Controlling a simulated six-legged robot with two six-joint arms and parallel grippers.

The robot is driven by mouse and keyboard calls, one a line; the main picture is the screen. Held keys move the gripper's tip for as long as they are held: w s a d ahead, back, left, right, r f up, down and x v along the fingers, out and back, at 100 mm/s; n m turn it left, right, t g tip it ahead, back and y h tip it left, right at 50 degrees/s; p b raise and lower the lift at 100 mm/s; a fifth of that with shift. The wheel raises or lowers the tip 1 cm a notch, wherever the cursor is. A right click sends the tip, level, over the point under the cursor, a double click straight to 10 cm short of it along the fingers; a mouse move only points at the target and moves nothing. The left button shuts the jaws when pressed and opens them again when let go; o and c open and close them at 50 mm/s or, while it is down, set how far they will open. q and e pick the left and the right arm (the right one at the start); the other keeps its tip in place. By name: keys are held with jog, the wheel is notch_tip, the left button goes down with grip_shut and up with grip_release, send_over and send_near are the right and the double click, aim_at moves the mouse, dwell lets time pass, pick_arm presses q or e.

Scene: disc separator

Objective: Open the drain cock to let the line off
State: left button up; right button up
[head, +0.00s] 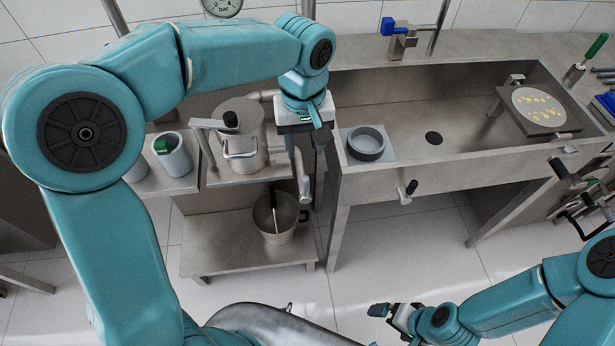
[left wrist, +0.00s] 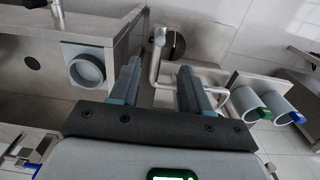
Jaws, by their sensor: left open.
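A pipe with a pale grey, downward-pointing end (head: 304,185) hangs beside the steel vessel. It seems to be the drain line; a separate cock handle on it is hard to make out. It also shows in the left wrist view (left wrist: 159,38), beyond my fingers. My left gripper (head: 318,132) is open and empty above this pipe, pointing down. Its two fingers (left wrist: 160,70) stand apart in the left wrist view, with the bent pipe showing between and beyond them. A black-knobbed lever (head: 411,188) sticks out under the sink front. My right gripper (head: 385,310) is low in the foreground, its jaws unclear.
A steel pot (head: 289,218) stands on the lower shelf (head: 215,258) below the pipe end. The lidded vessel (head: 239,140) and grey cups (head: 172,158) are left of my gripper. The sink, with a grey ring (head: 366,143), is to the right. A blue-handled tap (head: 388,28) is behind.

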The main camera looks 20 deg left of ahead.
aim_at(306, 187)
pick_arm(q)
notch_tip(306, 187, down, 14)
jog(key=shift+d+f, duration=0.1)
jog(key=shift+s+f, duration=0.1)
jog(key=shift+f, duration=0.6)
grip_shut()
